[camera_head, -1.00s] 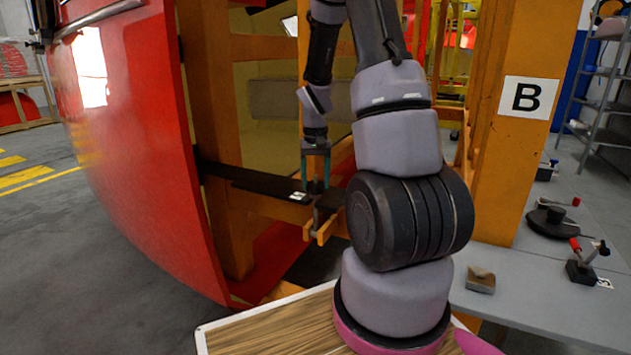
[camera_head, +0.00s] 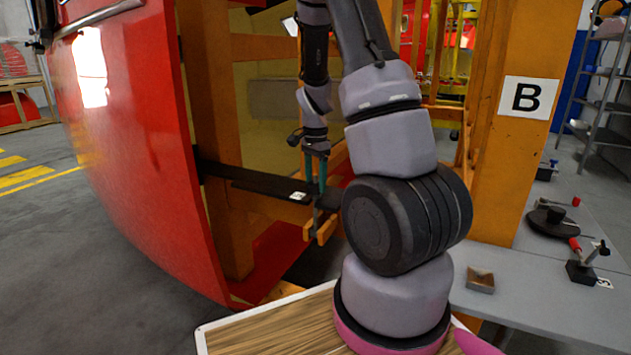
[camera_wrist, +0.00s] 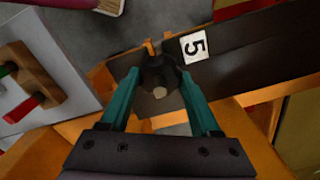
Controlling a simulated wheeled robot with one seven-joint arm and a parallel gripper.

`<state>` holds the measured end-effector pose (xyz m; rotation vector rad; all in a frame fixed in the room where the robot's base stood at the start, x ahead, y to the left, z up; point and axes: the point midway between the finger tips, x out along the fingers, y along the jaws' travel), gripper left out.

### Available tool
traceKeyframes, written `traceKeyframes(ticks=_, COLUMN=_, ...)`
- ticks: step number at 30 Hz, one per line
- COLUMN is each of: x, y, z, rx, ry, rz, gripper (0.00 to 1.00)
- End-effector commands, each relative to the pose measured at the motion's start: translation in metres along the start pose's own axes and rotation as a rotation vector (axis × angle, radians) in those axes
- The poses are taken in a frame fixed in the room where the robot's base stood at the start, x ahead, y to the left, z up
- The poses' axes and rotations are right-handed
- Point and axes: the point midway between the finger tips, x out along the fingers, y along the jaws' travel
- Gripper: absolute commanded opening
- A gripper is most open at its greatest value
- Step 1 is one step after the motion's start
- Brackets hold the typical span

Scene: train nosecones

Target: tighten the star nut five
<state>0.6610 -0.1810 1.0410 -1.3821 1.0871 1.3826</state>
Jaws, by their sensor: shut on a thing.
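The star nut (camera_wrist: 157,72) is a dark, lobed knob with a pale stud end at its middle. It sits at the end of a black bar (camera_wrist: 250,55) beside a white label "5" (camera_wrist: 195,46). My gripper (camera_wrist: 159,82) has teal fingers on both sides of the nut and is shut on it. In the head view my gripper (camera_head: 317,185) points down at the bar's right end, next to the label (camera_head: 299,196). The nut is too small and covered to make out there.
A large red nosecone shell (camera_head: 140,150) stands on the left, by an orange frame (camera_head: 215,130). An orange post with a "B" sign (camera_head: 527,97) stands on the right. A grey table (camera_head: 540,285) holds clamps. In the wrist view, red and green handles (camera_wrist: 22,108) lie at the left.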

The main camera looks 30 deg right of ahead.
Motion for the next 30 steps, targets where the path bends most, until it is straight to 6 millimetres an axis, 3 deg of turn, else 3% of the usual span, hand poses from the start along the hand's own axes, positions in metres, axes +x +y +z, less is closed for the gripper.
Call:
traceKeyframes(ticks=21, x=-0.0004, y=-0.0009, z=0.0000, rx=0.665, ry=0.001, rz=-0.002, gripper=0.07)
traceKeyframes(ticks=30, x=-0.0005, y=-0.0009, z=-0.0002, rx=0.863, ry=0.001, rz=-0.003, gripper=0.07)
